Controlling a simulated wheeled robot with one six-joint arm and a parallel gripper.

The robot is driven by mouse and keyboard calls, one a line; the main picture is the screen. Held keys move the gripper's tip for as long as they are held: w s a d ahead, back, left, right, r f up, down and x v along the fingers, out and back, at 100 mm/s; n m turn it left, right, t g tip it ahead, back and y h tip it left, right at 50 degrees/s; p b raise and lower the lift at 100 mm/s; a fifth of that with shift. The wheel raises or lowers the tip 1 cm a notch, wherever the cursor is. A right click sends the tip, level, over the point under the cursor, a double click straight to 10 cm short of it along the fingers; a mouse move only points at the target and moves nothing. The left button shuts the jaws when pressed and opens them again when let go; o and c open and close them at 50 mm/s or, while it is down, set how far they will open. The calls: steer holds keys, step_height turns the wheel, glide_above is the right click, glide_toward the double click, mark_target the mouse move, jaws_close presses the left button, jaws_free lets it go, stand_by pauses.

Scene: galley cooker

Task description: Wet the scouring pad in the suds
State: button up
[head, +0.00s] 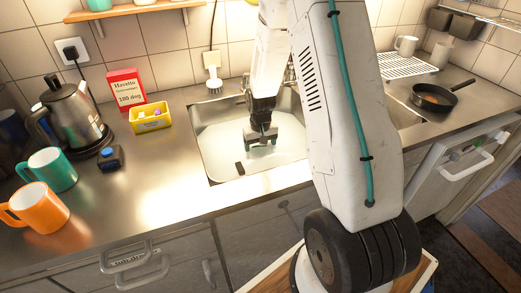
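The sink (215,160) holds pale, whitish suds (275,157). A small dark block (239,168) shows in the suds near the sink's front left; it may be the scouring pad, but it is too small to be sure. My gripper (261,140) points down over the sink, behind and to the right of that block and apart from it in the picture. Its fingertips are small and dark, and I cannot tell whether they are open or hold anything. My arm hides the right part of the sink.
Left of the sink are a yellow tub (150,124) with small items, a red box (126,87), a kettle (75,115), a dark blue-topped object (110,158), and green (52,169) and orange (38,207) mugs. A pan (433,98) and a drying rack (405,66) are at right.

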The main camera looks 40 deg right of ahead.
mark_target(260, 147)
stand_by(0.5)
steer(key=shift+r, duration=3.45)
